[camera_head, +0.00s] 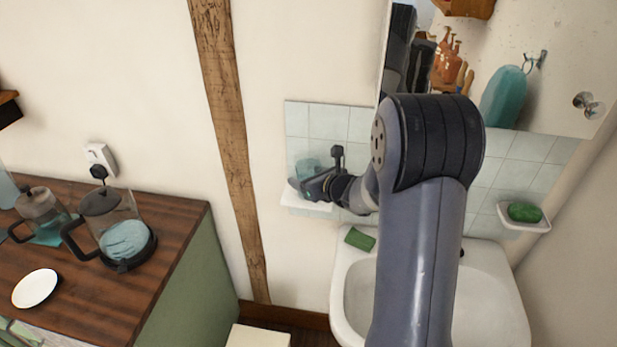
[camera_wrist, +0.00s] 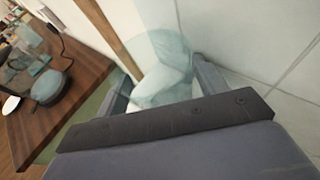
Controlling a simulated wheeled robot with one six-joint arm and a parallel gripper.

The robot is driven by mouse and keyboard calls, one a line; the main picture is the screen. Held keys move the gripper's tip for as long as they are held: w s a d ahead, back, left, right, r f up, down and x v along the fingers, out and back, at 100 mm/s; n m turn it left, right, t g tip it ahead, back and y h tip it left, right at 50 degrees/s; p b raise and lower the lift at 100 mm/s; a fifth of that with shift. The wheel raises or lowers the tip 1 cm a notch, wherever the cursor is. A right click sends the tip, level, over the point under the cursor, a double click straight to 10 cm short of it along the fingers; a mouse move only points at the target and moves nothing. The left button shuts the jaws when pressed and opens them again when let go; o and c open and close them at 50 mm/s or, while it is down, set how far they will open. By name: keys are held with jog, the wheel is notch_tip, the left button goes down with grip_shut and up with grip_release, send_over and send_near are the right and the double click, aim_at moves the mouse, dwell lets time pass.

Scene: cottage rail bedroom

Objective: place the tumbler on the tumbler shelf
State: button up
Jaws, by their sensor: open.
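The tumbler (camera_head: 307,168) is a clear, pale teal glass. It stands on the small white tumbler shelf (camera_head: 304,205) fixed to the tiled wall, left of the mirror. In the wrist view the tumbler (camera_wrist: 163,70) lies between the two fingers of my gripper (camera_wrist: 160,88). My gripper (camera_head: 305,188) is at the shelf, its fingers open around the glass. Whether a finger touches the glass cannot be told. The white shelf also shows through and below the glass in the wrist view (camera_wrist: 165,88). The gripper hides part of the shelf and the lower tumbler in the head view.
A white basin (camera_head: 500,300) with a green sponge (camera_head: 360,239) on its rim is below. A soap shelf with green soap (camera_head: 524,212) is at the right. A mirror (camera_head: 545,75) hangs above. A wooden counter (camera_head: 180,225) with glass pots and a white saucer (camera_head: 35,288) stands left.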

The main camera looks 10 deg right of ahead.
jog(key=b+v, duration=0.1)
jog(key=v, duration=1.1)
jog(key=shift+r, duration=0.1)
jog(key=x, duration=1.2)
jog(key=shift+f+p, duration=0.25)
jog(key=shift+p, duration=0.05)
jog(key=shift+r, duration=0.3)
jog(key=shift+s+r, duration=0.1)
jog(key=shift+r, duration=0.05)
